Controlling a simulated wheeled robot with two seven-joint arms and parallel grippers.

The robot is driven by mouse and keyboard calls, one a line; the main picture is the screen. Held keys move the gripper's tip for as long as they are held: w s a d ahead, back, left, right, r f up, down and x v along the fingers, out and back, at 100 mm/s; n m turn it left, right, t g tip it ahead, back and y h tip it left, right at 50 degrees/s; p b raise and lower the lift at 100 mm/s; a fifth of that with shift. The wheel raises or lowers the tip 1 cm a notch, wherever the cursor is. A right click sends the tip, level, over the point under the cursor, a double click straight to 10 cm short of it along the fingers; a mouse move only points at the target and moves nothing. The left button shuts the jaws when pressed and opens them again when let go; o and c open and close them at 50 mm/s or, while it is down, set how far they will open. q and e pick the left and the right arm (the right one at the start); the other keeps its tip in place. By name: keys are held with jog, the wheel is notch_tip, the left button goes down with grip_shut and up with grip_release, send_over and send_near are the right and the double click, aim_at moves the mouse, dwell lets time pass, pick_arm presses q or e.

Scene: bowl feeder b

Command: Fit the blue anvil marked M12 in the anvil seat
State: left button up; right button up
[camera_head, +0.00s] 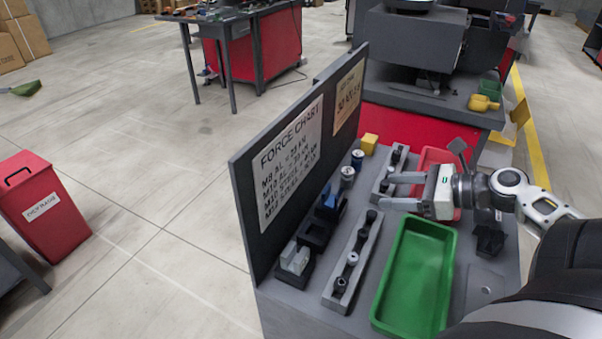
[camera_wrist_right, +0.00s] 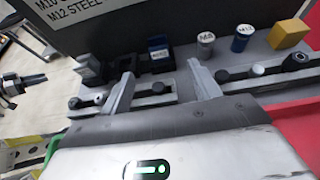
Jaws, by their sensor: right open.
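A blue piece (camera_head: 331,203) stands in a dark holder (camera_head: 318,232) beside the chart panel; it also shows in the wrist view (camera_wrist_right: 157,45), above a small label I cannot read surely. A blue labelled cylinder (camera_head: 357,159) stands upright farther back, also in the wrist view (camera_wrist_right: 242,38). I cannot tell which blue piece is the M12 anvil. I cannot identify the anvil seat surely. My right gripper (camera_head: 388,191) is open and empty above the rail, its fingers pointing toward the panel; in the wrist view the fingers (camera_wrist_right: 160,78) are spread. My left gripper is not in view.
A grey labelled cylinder (camera_head: 347,177), yellow block (camera_head: 369,143) and grey blocks (camera_head: 295,258) stand along the force chart panel (camera_head: 291,165). Rails with dark pegs (camera_head: 352,262) lie beside them. A green tray (camera_head: 414,280) and red tray (camera_head: 432,157) are on the right.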

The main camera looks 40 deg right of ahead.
aim_at(328, 190)
jog(key=b+x, duration=0.1)
jog(key=x, duration=0.4)
jog(key=shift+w+a+r, duration=0.1)
jog(key=x, duration=0.4)
jog(key=shift+w+a+b, duration=0.15)
jog(key=shift+w+b, duration=0.05)
jog(key=shift+b, duration=0.1)
jog(key=shift+w+a, duration=0.2)
jog(key=shift+w, duration=0.15)
jog(key=shift+w+a+f, duration=0.15)
jog(key=shift+w+f, duration=0.1)
jog(key=shift+f, duration=0.05)
jog(key=shift+a+b+x, duration=0.25)
jog(key=shift+b+x, duration=0.1)
jog(key=shift+x, duration=2)
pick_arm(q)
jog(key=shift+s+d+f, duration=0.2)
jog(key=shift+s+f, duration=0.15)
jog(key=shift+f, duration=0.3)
pick_arm(e)
jog(key=shift+s, duration=0.15)
